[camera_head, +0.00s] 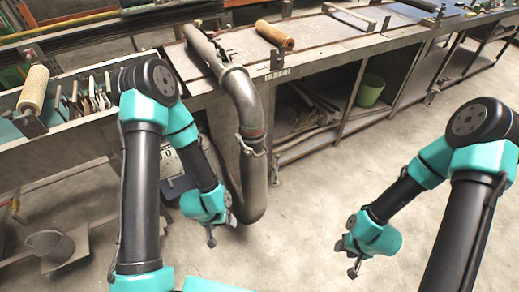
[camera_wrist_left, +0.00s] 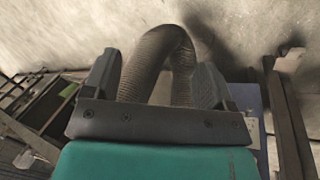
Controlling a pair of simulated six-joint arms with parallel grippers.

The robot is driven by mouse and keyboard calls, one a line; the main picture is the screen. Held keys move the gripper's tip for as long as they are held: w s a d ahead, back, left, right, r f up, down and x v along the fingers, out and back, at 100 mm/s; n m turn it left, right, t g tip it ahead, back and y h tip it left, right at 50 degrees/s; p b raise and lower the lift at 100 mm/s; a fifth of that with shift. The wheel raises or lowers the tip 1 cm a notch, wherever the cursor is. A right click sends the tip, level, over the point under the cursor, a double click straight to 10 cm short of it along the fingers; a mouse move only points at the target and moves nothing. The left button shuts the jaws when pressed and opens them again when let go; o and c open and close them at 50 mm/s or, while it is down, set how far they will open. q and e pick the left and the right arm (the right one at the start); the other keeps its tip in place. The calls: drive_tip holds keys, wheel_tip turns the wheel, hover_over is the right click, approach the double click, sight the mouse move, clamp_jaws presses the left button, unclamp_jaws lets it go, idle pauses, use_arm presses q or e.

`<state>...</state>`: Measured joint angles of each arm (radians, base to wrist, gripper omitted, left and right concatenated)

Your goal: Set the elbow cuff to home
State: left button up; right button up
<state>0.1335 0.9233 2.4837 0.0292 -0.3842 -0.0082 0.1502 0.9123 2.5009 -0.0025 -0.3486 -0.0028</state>
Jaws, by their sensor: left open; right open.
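A grey bent tube (camera_head: 248,105) comes off the bench, turns down at an elbow and hangs in front of it, curving near the floor. A collar with a clamp (camera_head: 252,143) sits partway down; I cannot tell whether this or the upper elbow ring is the elbow cuff. My left gripper (camera_head: 212,236) is beside the tube's low bend, on its left. In the left wrist view the ribbed bend (camera_wrist_left: 155,55) shows between the open fingers of my left gripper (camera_wrist_left: 157,82); contact cannot be told. My right gripper (camera_head: 350,262) is open and empty, well right of the tube.
The long bench (camera_head: 340,45) runs across the back, with a tan roller (camera_head: 274,35) on top. A green bucket (camera_head: 370,90) sits on its lower shelf. Tools fill a tray at left. A metal fitting (camera_head: 50,245) is at lower left. The floor (camera_head: 300,210) between the arms is clear.

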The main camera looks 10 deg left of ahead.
use_arm(q)
drive_tip(key=w+d+f+n+t+y, duration=0.1)
drive_tip(key=w+d+t+y, duration=0.2)
drive_tip(key=w, duration=0.6)
drive_tip(key=n+t+y, duration=0.5)
drive_tip(key=t+y, duration=0.4)
drive_tip(key=y, duration=0.4)
approach(262, 154)
drive_tip(key=v, duration=0.7)
drive_tip(key=shift+s+d+f, duration=0.1)
drive_tip(key=shift+f, duration=0.1)
drive_tip(key=x, duration=1.7)
drive_tip(key=shift+w, duration=0.35)
drive_tip(key=shift+f, duration=0.1)
